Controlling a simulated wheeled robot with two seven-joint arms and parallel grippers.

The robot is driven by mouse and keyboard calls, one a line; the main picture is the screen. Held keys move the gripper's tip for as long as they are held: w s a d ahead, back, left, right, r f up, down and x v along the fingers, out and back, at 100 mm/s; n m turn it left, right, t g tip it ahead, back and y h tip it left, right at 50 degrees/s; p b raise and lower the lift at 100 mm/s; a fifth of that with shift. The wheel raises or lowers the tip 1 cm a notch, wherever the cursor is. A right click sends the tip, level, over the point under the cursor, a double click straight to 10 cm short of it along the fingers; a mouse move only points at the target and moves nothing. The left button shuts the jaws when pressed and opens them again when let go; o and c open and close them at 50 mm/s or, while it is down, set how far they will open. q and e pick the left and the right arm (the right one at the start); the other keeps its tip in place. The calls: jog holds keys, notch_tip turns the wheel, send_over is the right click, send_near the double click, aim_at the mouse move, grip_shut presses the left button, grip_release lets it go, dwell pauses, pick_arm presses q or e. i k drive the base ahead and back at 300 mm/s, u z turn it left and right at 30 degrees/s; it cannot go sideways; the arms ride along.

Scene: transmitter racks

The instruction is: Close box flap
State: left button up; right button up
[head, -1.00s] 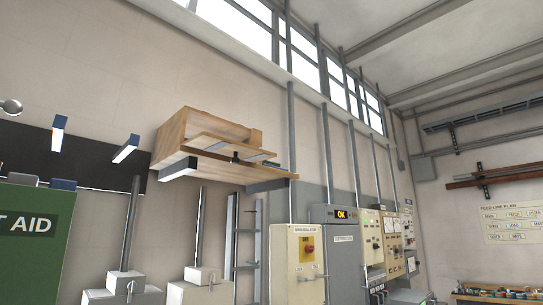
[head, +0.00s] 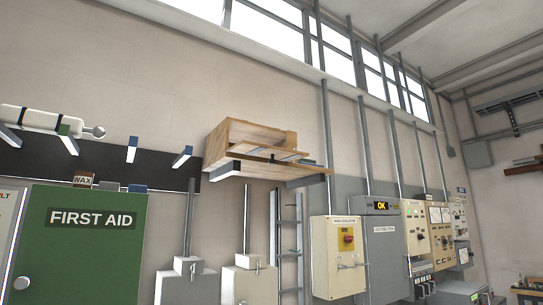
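A light wooden box (head: 240,136) sits on a wooden wall shelf (head: 222,174) high on the back wall. A flat wooden panel (head: 275,151), which looks like its flap, sticks out at the front, roughly level or slightly tilted. A small dark item and a thin greenish item lie near the panel on the shelf; they are too small to make out. I see the box from below, so its inside is hidden. Neither of my grippers is in view.
A green first aid cabinet (head: 83,245) is at lower left. Grey and cream electrical cabinets (head: 336,257) with vertical conduits line the wall at right. A dark rail (head: 110,160) with brackets runs left of the shelf. The floor is not visible.

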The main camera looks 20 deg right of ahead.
aim_at(274, 154)
jog(key=z, duration=0.55)
jog(key=i, duration=0.5)
jog(key=k, duration=0.65)
jog(key=z, duration=0.05)
jog(key=i, duration=0.75)
jog(key=u, duration=0.65)
jog(key=i, duration=0.4)
jog(key=u, duration=0.45)
